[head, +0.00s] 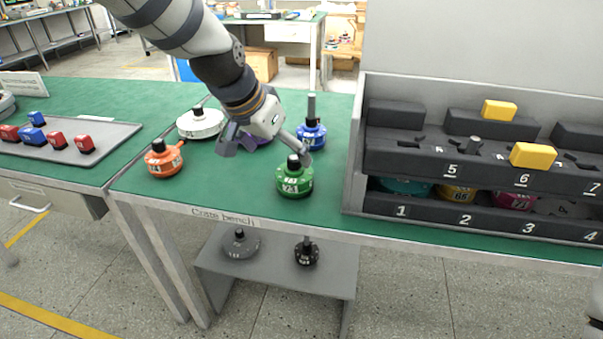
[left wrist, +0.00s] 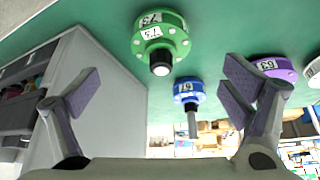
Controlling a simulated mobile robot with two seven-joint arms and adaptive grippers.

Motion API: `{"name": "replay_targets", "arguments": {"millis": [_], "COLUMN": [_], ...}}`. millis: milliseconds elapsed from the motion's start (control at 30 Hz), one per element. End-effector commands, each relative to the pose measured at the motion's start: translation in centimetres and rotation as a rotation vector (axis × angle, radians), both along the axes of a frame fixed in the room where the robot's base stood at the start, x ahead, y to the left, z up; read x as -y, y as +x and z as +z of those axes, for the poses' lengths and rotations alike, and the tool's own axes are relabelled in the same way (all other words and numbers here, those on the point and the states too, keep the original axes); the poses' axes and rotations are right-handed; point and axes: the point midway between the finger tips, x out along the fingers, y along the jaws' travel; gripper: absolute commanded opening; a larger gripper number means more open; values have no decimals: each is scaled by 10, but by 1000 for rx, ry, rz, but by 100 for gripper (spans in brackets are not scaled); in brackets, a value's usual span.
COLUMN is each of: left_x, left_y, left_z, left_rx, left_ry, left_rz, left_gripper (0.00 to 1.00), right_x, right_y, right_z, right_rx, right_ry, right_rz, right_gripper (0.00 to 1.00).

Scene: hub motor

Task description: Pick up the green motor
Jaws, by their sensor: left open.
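The green motor (head: 294,181) stands upright on the green bench top near its front edge, with a black knob on top. In the left wrist view the green motor (left wrist: 160,38) appears beyond and between the spread fingers, not touching them. My left gripper (head: 263,146) is just behind and to the left of the green motor in the head view, open and empty. Its two fingers also show in the left wrist view (left wrist: 160,92). My right gripper is not in view.
A blue motor (head: 311,134) stands behind the green one. A purple motor (head: 258,138) is partly hidden by my left gripper. A white motor (head: 200,124) and an orange motor (head: 163,158) stand to the left. A dark numbered rack (head: 480,165) borders the right.

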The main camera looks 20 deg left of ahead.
Motion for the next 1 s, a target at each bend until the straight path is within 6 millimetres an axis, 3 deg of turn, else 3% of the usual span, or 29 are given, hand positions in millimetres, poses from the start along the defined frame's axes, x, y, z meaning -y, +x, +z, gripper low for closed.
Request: {"name": "replay_targets", "arguments": {"millis": [67,300,667,933,967,1000], "left_x": [1,9,19,20,20,20], "left_y": [6,30,63,68,68,68], "left_z": [4,-45,-89,-90,-89,-89], "left_rx": [7,-1,2,13,13,13], "left_ry": [0,0,0,0,0,0], "left_rz": [-9,-9,-10,-8,-8,-8], "left_gripper": [93,93,93,93,90,81], "right_x": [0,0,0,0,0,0], "right_y": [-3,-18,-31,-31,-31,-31], "right_z": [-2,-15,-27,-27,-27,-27], "right_rx": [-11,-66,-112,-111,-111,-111], "right_ry": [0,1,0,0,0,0], "right_rz": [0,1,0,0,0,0], "right_gripper": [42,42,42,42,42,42]}}
